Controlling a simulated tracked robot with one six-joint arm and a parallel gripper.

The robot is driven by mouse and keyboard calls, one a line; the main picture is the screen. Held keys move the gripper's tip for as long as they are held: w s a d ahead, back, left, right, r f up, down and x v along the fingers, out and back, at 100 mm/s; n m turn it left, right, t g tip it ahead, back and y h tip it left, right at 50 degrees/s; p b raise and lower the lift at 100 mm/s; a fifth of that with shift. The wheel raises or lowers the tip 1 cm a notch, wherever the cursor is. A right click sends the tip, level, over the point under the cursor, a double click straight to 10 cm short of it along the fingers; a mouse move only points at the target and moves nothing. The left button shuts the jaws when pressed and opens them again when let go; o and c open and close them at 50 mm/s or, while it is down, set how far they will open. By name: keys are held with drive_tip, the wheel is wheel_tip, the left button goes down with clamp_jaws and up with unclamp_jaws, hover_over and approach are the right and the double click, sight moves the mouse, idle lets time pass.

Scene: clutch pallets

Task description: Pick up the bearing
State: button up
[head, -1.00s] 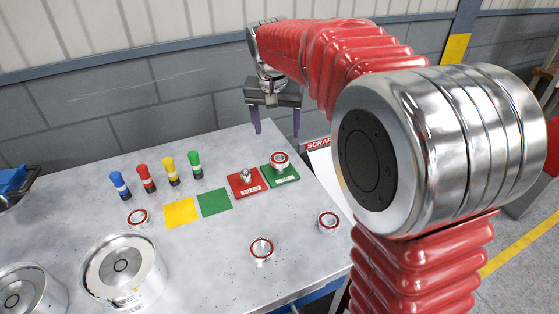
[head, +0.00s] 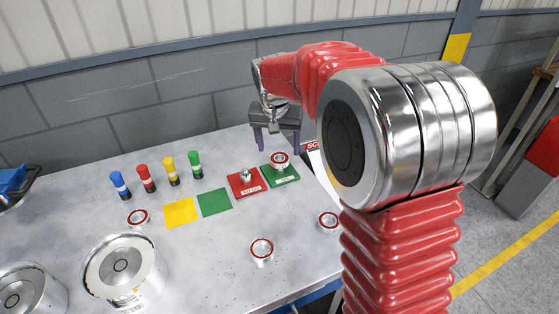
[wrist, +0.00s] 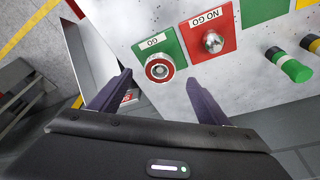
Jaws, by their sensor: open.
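A bearing with a red ring (head: 279,160) sits on the green GO plate (head: 290,178) near the table's far right edge. In the wrist view this bearing (wrist: 159,68) lies between the lines of my fingertips. My gripper (head: 278,147) is open and empty, behind and above the GO plate; its purple fingers also show in the wrist view (wrist: 158,80). They look apart from the bearing. Other similar bearings lie on the table: one near the yellow square (head: 138,218), one at the front (head: 262,248) and one at the right edge (head: 328,222).
A red NO GO plate (head: 246,182) with a metal knob stands left of the GO plate. Yellow (head: 181,212) and green (head: 214,202) squares lie further left. Several coloured cylinders (head: 146,178) stand behind them. Two metal housings (head: 120,268) are at front left.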

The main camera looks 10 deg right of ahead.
sight(279, 159)
drive_tip(key=x, duration=0.5)
drive_tip(key=shift+s, duration=0.1)
drive_tip(key=shift+c, duration=0.3)
drive_tip(key=shift+r, duration=0.1)
drive_tip(key=c, duration=1.4)
drive_tip(key=shift+r, duration=0.1)
wheel_tip(279, 159, up, 10)
drive_tip(key=shift+f, duration=0.1)
idle(0.4)
